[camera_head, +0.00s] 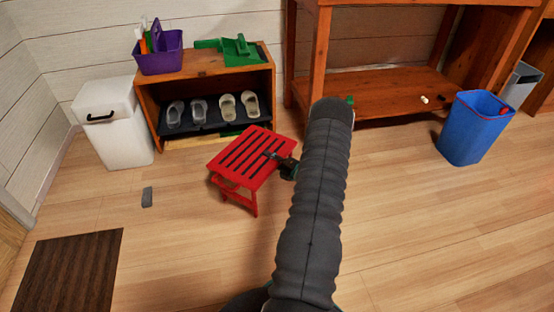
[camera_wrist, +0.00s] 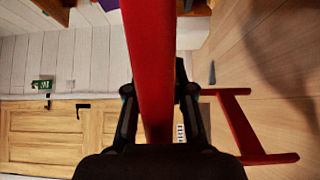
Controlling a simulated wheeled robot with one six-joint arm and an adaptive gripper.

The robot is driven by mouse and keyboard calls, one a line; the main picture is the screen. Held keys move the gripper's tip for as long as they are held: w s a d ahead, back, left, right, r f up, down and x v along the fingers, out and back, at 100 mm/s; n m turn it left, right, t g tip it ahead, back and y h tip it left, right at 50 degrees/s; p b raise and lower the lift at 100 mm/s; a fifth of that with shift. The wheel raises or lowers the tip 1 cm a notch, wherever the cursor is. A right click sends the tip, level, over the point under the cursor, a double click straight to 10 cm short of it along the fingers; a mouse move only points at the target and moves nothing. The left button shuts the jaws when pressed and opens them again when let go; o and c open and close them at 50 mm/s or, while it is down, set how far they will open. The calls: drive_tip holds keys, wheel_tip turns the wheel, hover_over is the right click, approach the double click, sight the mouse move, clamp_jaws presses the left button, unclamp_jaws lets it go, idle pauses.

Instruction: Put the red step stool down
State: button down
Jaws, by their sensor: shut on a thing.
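The red step stool (camera_head: 246,157) has a slatted top and legs, and appears roughly upright in the head view, in front of the wooden shoe shelf. My gripper (camera_head: 279,163) is at the right edge of its top. In the wrist view my gripper (camera_wrist: 160,112) is shut on a red bar of the stool (camera_wrist: 153,55), with one finger on each side. A red leg frame (camera_wrist: 247,130) shows at the right of that view. I cannot tell whether the legs touch the floor.
The shoe shelf (camera_head: 205,74) holds slippers, with a purple caddy (camera_head: 159,56) and a green dustpan (camera_head: 238,50) on top. A white bin (camera_head: 113,124) stands left, a blue bin (camera_head: 474,128) right. A small grey object (camera_head: 147,197) and dark mat (camera_head: 70,272) lie on the floor.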

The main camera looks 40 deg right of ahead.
drive_tip(key=shift+w+f, duration=0.15)
drive_tip(key=shift+w, duration=0.2)
wheel_tip(320, 180, down, 4)
drive_tip(key=shift+r+b, duration=0.1)
drive_tip(key=shift+b, duration=0.3)
drive_tip(key=shift+f+b, duration=0.3)
drive_tip(key=shift+f, duration=0.1)
drive_tip(key=shift+s+a+f, duration=0.1)
drive_tip(key=shift+f, duration=0.25)
drive_tip(key=c, duration=1)
unclamp_jaws()
drive_tip(key=shift+a+f, duration=0.2)
drive_tip(key=shift+f, duration=0.05)
drive_tip(key=shift+r, duration=0.1)
drive_tip(key=shift+d+r, duration=0.1)
